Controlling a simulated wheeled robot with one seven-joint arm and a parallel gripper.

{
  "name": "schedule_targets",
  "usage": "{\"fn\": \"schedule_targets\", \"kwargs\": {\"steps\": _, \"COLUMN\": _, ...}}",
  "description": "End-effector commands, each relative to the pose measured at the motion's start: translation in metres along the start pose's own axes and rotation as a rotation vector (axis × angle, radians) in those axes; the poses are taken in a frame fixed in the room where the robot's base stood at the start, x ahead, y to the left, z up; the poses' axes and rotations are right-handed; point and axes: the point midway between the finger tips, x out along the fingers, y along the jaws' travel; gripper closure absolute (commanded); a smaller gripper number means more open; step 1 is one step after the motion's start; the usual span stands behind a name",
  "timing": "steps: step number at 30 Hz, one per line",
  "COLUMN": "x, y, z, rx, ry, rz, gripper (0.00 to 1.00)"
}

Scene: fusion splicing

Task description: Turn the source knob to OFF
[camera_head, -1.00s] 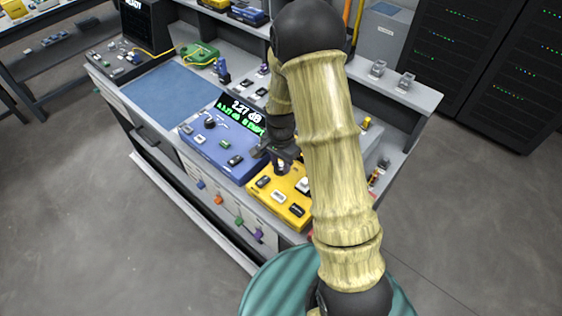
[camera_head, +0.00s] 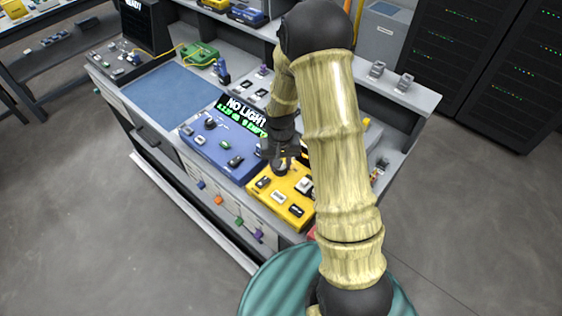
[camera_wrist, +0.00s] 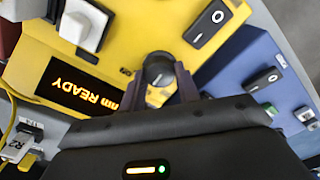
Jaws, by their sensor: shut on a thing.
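The yellow source box (camera_head: 283,207) stands on the bench in the head view, and it also shows in the wrist view (camera_wrist: 138,27). Its dark round source knob (camera_wrist: 158,72) sits between my fingers in the wrist view, with a pale pointer line on its face. My gripper (camera_wrist: 162,84) is shut on the knob; it also shows above the box in the head view (camera_head: 281,160). An amber display (camera_wrist: 82,89) on the box reads "READY" with part of the text cut off. The blue meter (camera_head: 212,147) beside it reads "NO LIGHT".
Rocker switches (camera_wrist: 206,23) and a white connector (camera_wrist: 84,24) stand near the knob on the yellow box. The blue meter adjoins it on the left in the head view. A blue mat (camera_head: 172,95) lies clear farther left.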

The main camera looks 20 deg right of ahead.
Motion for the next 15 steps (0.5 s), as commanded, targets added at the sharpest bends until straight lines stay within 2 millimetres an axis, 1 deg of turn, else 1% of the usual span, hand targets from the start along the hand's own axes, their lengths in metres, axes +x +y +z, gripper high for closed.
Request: {"fn": "schedule_targets", "kwargs": {"steps": 15, "x": -0.0025, "y": 0.0004, "z": -0.0024, "rx": -0.478, "ry": 0.007, "rz": -0.002, "gripper": 0.91}}
